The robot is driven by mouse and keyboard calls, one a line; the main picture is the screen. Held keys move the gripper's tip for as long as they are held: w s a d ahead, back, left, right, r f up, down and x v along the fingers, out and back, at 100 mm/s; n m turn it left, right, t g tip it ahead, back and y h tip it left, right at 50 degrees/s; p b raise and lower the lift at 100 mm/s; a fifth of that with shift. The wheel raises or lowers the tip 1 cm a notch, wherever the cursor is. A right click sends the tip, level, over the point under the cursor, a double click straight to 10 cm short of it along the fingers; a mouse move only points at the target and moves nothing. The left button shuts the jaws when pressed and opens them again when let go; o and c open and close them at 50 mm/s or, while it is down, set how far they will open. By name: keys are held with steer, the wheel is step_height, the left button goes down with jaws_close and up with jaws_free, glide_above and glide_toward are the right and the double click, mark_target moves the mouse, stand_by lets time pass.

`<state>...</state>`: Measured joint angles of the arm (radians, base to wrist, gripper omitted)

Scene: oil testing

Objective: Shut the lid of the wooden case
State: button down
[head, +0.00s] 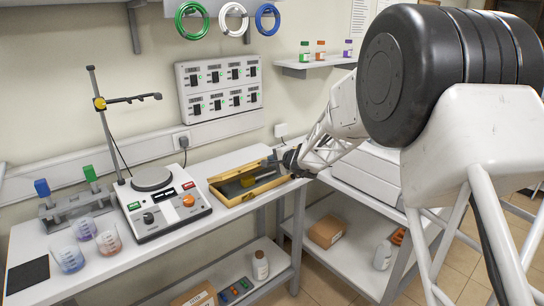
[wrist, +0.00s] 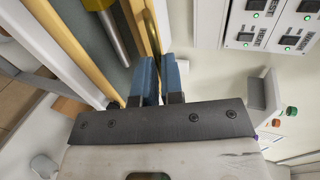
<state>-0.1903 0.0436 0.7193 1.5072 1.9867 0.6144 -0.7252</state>
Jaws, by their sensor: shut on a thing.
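The wooden case (head: 238,198) lies open on the bench in the head view, with a grey inside and a yellow-handled tool (head: 248,180) in it. Its lid (head: 232,173) appears to stand raised along the back side, seen nearly edge-on. My gripper (head: 280,161) is at the right end of the case. In the wrist view, the blue fingertips of my gripper (wrist: 159,78) close on a thin edge, which looks like the lid (wrist: 154,35). The exact contact is partly hidden between the fingers. The tool also shows in the wrist view (wrist: 115,35).
A hot plate device (head: 165,208) with a stand is left of the case. Beakers (head: 108,240) and a rack (head: 78,208) stand farther left. A wall panel (head: 218,87) hangs behind. A white cart (head: 365,178) adjoins on the right. The bench front strip is clear.

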steer(key=shift+f, duration=1.05)
glide_toward(271, 185)
steer(key=shift+w+a+f, duration=1.45)
steer(key=shift+a, duration=0.05)
steer(key=c, duration=1.3)
jaws_free()
steer(key=shift+r, duration=0.25)
steer(key=shift+o, duration=0.3)
steer(key=shift+w+r, duration=0.1)
steer(key=shift+r, duration=0.1)
steer(key=v, duration=0.7)
steer(key=shift+s+d, duration=0.25)
steer(key=shift+s, duration=0.05)
